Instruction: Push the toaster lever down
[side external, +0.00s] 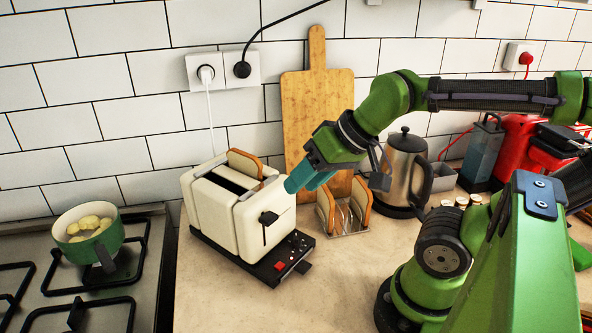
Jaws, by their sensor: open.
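A cream toaster (215,212) with a dark base stands on the counter, left of my arm. A slice of bread (244,162) stands up out of its rear slot, and the front slot looks empty. The black lever (268,218) is on the end face that points right, about midway up, above a red button and several knobs. My gripper (301,184) has teal fingers and is open and empty. It points down and left, beside the toaster's upper right edge and above the lever. I cannot tell whether the fingertips touch the toaster.
A toast rack (345,215) with bread stands just right of the toaster. A wooden board (312,105) leans on the tiles. A steel kettle (402,170) and red appliance (520,150) are farther right. A green pot (90,240) sits on the hob. The counter in front is clear.

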